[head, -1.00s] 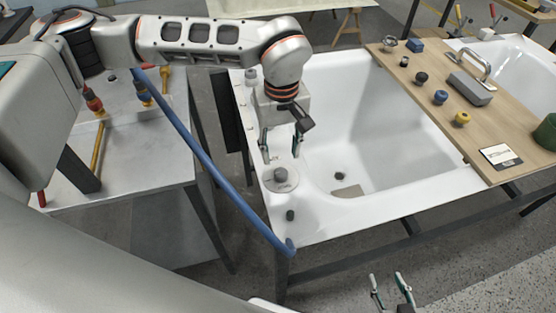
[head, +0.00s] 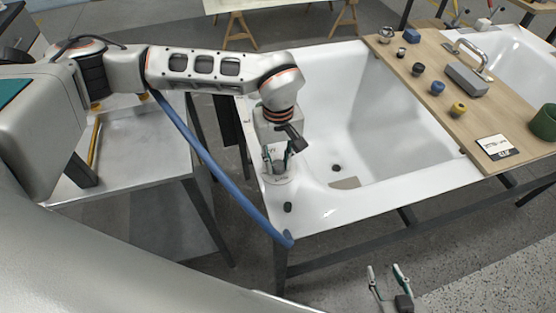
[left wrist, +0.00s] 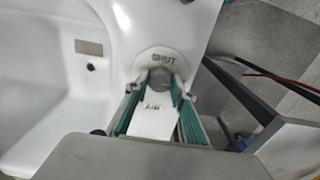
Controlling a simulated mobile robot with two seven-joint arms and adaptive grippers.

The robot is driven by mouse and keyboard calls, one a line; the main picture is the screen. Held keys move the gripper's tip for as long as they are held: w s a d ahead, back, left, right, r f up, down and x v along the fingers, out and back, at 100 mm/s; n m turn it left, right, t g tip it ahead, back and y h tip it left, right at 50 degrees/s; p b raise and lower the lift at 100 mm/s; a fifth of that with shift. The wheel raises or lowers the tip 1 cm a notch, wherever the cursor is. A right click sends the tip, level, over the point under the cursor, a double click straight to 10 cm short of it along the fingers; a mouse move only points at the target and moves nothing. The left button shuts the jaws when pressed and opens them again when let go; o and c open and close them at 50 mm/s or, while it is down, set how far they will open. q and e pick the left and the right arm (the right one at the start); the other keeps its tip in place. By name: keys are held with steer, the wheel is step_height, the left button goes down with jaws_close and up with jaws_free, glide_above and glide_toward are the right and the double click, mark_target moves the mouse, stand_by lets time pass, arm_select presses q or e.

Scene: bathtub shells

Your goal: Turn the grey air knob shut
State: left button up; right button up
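The grey air knob (head: 279,166) stands on a round pale plate (head: 290,178) at the left rim of the white tub (head: 330,225). My left gripper (head: 277,164) points down over it, one finger on each side of the knob. In the left wrist view the round grey knob (left wrist: 160,78) sits between the green-padded fingertips. Small gaps seem to show beside it; firm contact cannot be seen. The plate's lettering "SHUT" (left wrist: 161,57) shows beyond the knob, and "AIR" (left wrist: 153,106) shows on the near side. My right gripper (head: 388,287) is open and empty at the bottom.
A small dark fitting (head: 287,207) stands on the rim nearer me. A blue hose (head: 200,150) runs to the tub corner. A wooden board (head: 440,85) with several knobs and a grey block (head: 466,79) lies across the right side. The basin is mostly empty.

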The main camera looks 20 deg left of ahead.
arm_select(q)
steer(key=shift+c, duration=1)
steer(key=n, duration=0.3)
steer(key=shift+n, duration=0.4)
steer(key=n, duration=0.5)
steer(key=shift+p, duration=0.3)
steer(key=n, duration=0.5)
steer(key=shift+w, duration=0.1)
steer(key=shift+n, duration=2.1)
